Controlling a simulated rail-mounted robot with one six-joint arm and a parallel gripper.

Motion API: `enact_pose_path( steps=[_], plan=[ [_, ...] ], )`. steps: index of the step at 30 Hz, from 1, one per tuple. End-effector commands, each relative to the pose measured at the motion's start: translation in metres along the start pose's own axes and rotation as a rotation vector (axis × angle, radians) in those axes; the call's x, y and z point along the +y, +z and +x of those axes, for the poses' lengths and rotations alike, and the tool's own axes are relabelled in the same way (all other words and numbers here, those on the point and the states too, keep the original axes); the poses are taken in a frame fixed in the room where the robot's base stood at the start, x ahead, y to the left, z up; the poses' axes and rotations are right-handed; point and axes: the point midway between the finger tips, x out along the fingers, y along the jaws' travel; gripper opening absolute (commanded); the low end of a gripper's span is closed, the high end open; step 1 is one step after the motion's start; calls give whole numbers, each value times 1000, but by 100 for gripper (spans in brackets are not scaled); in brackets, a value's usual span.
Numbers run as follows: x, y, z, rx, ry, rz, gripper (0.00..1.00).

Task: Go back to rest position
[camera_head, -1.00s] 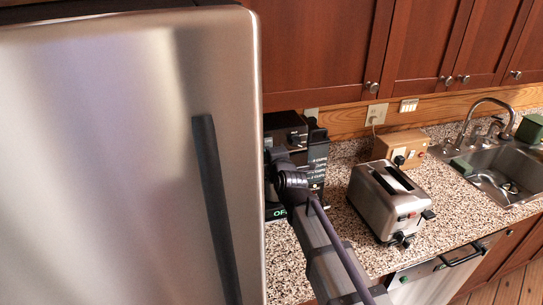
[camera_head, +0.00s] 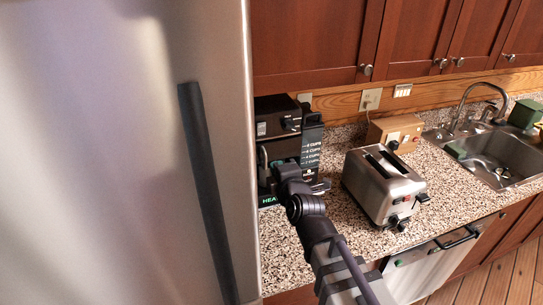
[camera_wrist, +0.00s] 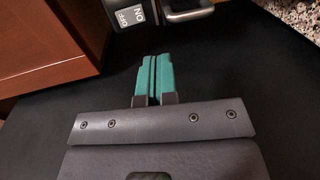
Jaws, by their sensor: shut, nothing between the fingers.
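My gripper (camera_wrist: 152,78) shows in the wrist view with its two green fingers pressed together and nothing between them. A switch block marked ON and OFF (camera_wrist: 136,14) appears upside down beyond the fingertips, apart from them. In the head view my arm reaches up from the bottom to the front of a black coffee maker (camera_head: 277,117) on the counter. The fingers cannot be made out there. The coffee maker's green display, partly covered by my arm, reads "HEA".
A steel fridge (camera_head: 100,150) with a dark handle (camera_head: 207,190) fills the left. A toaster (camera_head: 383,185) stands right of my arm, with a wooden box (camera_head: 395,132) behind it. A sink (camera_head: 490,155) lies farther right. Wooden cabinets (camera_head: 310,40) hang above the counter.

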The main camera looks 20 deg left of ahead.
Motion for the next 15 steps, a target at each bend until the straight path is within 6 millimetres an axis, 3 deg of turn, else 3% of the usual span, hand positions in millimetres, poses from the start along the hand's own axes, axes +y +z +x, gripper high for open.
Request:
enact_pose_path(
  steps=[3,15],
  plan=[
    [-3,0,-11,0,0,1,0],
    [-2,0,-10,0,0,0,0]
  ],
)
